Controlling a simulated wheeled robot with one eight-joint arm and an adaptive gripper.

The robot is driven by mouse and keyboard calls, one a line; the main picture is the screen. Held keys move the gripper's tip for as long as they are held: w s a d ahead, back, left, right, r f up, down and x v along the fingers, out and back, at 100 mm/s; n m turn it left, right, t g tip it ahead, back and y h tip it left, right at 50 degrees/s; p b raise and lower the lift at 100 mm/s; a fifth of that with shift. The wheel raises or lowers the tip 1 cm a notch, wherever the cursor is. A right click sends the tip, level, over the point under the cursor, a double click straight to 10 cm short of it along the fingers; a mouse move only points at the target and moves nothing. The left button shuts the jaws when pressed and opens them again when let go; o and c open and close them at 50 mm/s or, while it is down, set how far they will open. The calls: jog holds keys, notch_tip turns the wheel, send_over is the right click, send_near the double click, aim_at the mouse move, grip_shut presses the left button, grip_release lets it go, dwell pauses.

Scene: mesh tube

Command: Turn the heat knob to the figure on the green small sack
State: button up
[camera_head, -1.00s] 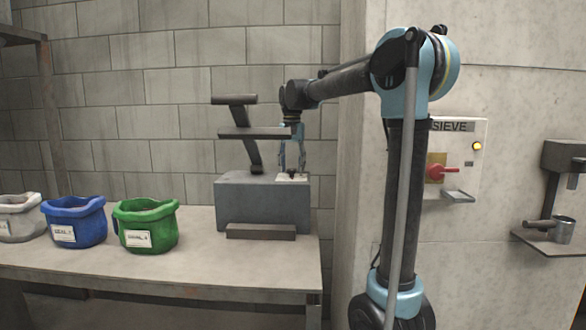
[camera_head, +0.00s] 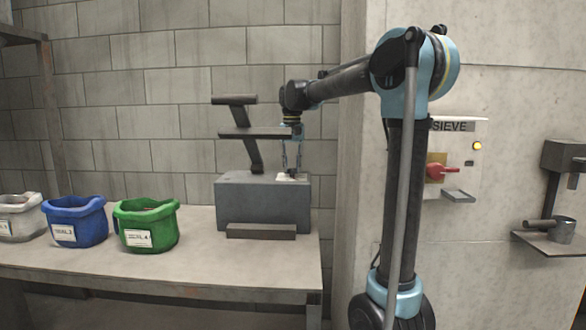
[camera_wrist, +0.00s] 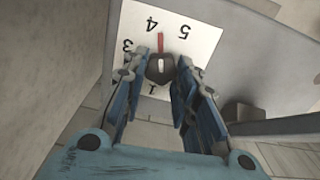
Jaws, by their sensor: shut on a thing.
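The green small sack (camera_head: 165,226) stands on the bench in the head view, and its white label (camera_head: 137,237) appears to end in 4. The heat knob (camera_wrist: 160,72) is a dark knob on a white dial plate (camera_wrist: 203,40) in the wrist view. The plate shows figures including 3, 4 and 5, upside down. My gripper (camera_wrist: 162,63) is shut on the knob, one finger on each side. Its fingers hide part of the dial.
The dial sits on a grey block (camera_head: 262,205) with a dark stand (camera_head: 254,134) beside my gripper. A blue sack (camera_head: 90,230) and a white sack (camera_head: 22,226) stand left of the green one. A SIEVE panel (camera_head: 475,150) is on the right wall.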

jog(key=shift+n, duration=1.2)
jog(key=o, duration=1)
jog(key=shift+o, duration=0.2)
notch_tip(320, 180, up, 12)
